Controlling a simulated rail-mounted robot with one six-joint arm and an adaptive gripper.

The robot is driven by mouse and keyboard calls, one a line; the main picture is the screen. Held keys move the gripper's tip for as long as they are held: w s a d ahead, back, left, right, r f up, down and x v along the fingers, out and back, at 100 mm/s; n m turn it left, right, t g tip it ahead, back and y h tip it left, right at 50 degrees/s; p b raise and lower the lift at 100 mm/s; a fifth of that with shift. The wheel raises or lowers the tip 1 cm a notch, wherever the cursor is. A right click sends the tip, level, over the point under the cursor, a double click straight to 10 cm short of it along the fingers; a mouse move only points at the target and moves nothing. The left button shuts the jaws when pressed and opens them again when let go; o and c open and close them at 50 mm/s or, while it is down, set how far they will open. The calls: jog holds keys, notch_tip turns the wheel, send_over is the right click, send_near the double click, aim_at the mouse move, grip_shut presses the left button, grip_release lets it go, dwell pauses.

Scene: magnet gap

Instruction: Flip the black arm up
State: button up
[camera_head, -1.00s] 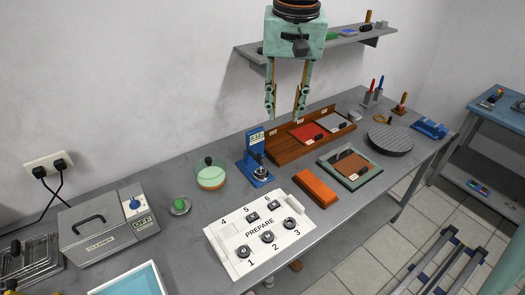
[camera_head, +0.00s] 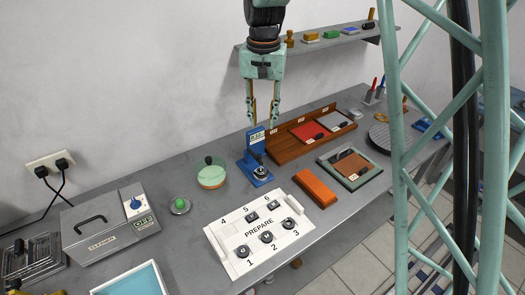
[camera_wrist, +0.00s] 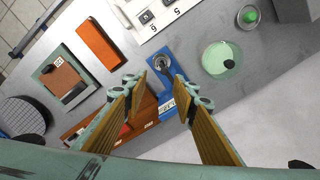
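A blue instrument (camera_head: 253,176) with a small display stands upright on the grey bench, left of the wooden rack. It also shows in the wrist view (camera_wrist: 180,97), between and just beyond my fingertips. A small dark and metallic part (camera_head: 259,171) sits low on its front; I cannot make out a separate black arm or its position. My gripper (camera_head: 261,124) is open and empty, fingers pointing down, close to the top of the instrument in the head view. In the wrist view my fingertips (camera_wrist: 160,82) are spread apart. I cannot tell whether they touch the instrument.
A white PREPARE board (camera_head: 262,236) with numbered places lies in front. An orange block (camera_head: 316,188) and a framed tray (camera_head: 353,165) lie to the right. A wooden rack (camera_head: 290,143) stands close by on the right. A green-lidded dish (camera_head: 211,174) is on the left.

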aim_at(259, 155)
jog(key=w+f, duration=0.1)
jog(key=f, duration=0.1)
jog(key=w+a+f, duration=0.1)
jog(key=f, duration=0.1)
jog(key=shift+w+a, duration=0.15)
jog(key=shift+w, duration=0.25)
jog(key=shift+f, duration=6.85)
grip_shut()
